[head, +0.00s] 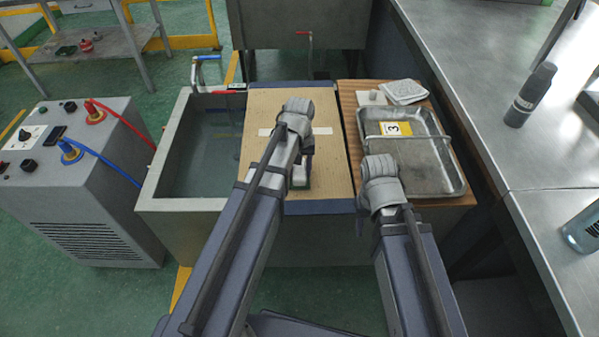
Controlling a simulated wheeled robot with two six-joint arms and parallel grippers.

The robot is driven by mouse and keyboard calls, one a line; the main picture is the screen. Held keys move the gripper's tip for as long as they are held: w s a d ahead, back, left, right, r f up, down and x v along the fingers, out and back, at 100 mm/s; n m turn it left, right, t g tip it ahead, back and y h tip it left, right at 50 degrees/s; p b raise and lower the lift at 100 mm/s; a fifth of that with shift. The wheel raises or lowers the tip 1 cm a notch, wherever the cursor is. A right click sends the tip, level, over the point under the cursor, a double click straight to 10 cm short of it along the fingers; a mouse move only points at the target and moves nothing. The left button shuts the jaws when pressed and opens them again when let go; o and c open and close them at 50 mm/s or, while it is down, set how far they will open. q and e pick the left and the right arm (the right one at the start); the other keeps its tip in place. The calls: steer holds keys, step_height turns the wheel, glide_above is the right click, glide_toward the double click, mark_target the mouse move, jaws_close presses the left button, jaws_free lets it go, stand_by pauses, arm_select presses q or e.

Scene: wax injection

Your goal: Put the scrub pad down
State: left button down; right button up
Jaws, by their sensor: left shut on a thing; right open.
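The scrub pad (301,176), white with a green edge, shows just below my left gripper (305,158), over the tan board. My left gripper is shut on it; the arm hides part of the pad and fingers. I cannot tell whether the pad touches the board. My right gripper (380,172) is open over the near left edge of the metal tray; its fingertips are mostly hidden behind its own wrist.
The tan board (262,110) with a white strip lies beside an open water tank (205,150). The metal tray (430,180) with a yellow "3" card (396,129) sits on a wooden board. A folded cloth (404,91) and small white block (371,97) lie behind it. A steel bench (480,70) borders the right.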

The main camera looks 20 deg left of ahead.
mark_target(299, 168)
arm_select(q)
steer(key=shift+f, duration=0.15)
steer(key=shift+c, duration=1.5)
jaws_free()
step_height(299, 168, up, 13)
steer(key=p, duration=1.2)
steer(key=s+d+m+y, duration=0.1)
steer(key=s+d+m, duration=0.6)
steer(key=s+d, duration=0.3)
steer(key=s, duration=0.4)
steer(key=shift+s+d+f, duration=0.15)
steer(key=shift+d+f, duration=0.05)
steer(key=shift+d, duration=0.05)
